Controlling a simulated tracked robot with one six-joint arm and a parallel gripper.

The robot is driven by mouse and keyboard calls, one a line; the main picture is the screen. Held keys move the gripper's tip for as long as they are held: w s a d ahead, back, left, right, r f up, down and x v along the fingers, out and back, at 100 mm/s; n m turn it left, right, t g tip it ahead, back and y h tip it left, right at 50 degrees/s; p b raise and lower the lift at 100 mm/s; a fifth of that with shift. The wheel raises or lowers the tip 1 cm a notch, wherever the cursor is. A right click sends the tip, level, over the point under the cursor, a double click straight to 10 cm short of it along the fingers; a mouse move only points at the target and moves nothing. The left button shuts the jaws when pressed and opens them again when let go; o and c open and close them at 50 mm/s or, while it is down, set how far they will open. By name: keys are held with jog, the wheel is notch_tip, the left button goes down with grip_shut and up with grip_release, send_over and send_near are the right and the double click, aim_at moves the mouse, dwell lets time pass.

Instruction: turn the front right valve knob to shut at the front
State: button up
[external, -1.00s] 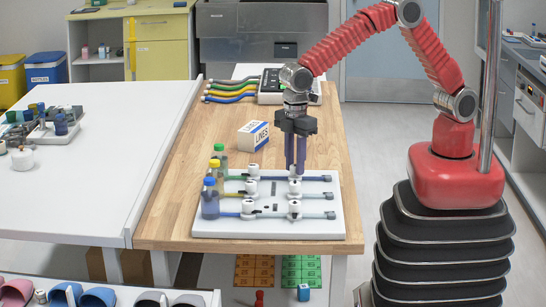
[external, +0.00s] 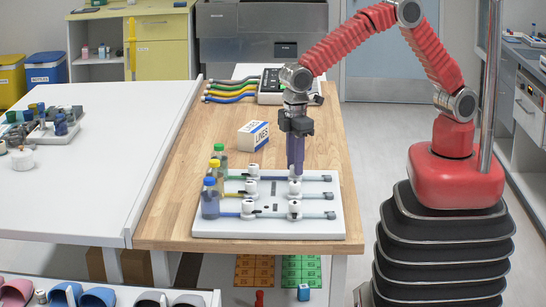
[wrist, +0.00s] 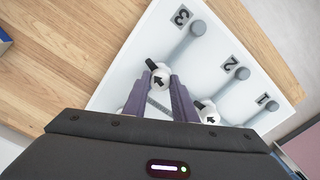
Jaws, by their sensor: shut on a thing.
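The white valve board (external: 225,228) lies on the wooden table, with three rows of tubes and white knobs. My gripper (external: 295,172) points straight down at the right knob of the row farthest from the external camera, shut on it. In the wrist view the fingertips (wrist: 160,76) sit on both sides of this white knob (wrist: 159,72), whose black arrow points up-left; its tube leads to label 3. The right knobs of the middle row (external: 295,188) and nearest row (external: 294,209) stand free. The middle one also shows in the wrist view (wrist: 207,109), beside the right finger.
Bottles with green, yellow and blue caps (external: 210,203) stand at the board's left edge. A small white box (external: 253,135) lies behind the board. Coloured hoses (external: 230,93) and a grey device (external: 272,85) are at the table's far end. The wood right of the box is clear.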

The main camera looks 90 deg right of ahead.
jog(key=m, duration=1.1)
jog(key=shift+m, duration=1.9)
jog(key=o, duration=1)
jog(key=shift+o, duration=0.2)
